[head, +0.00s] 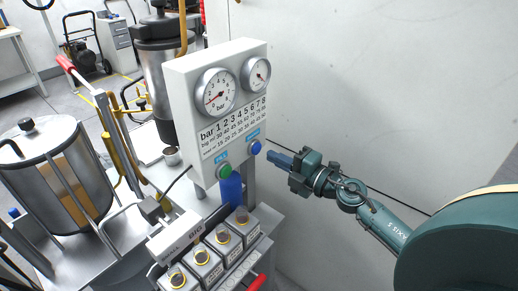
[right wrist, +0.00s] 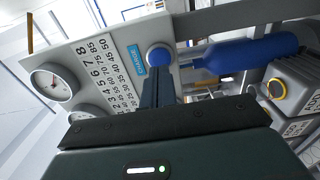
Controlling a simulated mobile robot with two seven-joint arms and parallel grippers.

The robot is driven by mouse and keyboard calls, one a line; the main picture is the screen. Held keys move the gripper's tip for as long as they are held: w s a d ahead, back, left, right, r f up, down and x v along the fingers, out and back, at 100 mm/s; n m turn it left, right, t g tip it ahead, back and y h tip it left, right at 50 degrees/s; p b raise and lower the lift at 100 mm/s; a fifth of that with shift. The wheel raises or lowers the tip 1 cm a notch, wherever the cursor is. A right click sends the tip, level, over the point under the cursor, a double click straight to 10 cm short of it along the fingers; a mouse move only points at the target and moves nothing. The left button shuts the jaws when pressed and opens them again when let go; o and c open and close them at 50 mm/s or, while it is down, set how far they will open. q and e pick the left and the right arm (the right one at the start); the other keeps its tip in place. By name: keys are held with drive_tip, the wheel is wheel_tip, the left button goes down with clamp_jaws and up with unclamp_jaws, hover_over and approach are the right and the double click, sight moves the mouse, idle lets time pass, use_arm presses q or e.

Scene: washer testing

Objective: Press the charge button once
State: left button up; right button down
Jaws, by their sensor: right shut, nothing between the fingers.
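The control panel (head: 213,125) is a white box with two gauges and a printed table of numbers. A blue button (head: 255,147) with a blue label sits at its lower right; I take it for the charge button. A green button (head: 224,171) is lower and to its left. My right gripper (head: 271,156) is shut and empty, its fingertips just right of the blue button with a small gap. In the right wrist view the blue button (right wrist: 159,57) is straight ahead of the fingertips (right wrist: 157,85), which partly overlap it. My left gripper is out of view.
A blue bottle-like cylinder (head: 231,188) stands below the panel. Several labelled blocks with round yellow-rimmed tops (head: 202,256) line the bench front. A steel tank (head: 55,170) is at left. The pale wall (head: 350,80) is clear behind my right arm.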

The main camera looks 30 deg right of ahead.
drive_tip(key=shift+w+a, duration=0.2)
drive_tip(key=shift+w, duration=0.35)
drive_tip(key=shift+p+x, duration=0.6)
drive_tip(key=shift+x, duration=0.45)
drive_tip(key=shift+s, duration=0.1)
drive_tip(key=b, duration=0.1)
approach(258, 150)
idle(0.7)
drive_tip(key=shift+b+v, duration=0.65)
drive_tip(key=shift+v, duration=2.25)
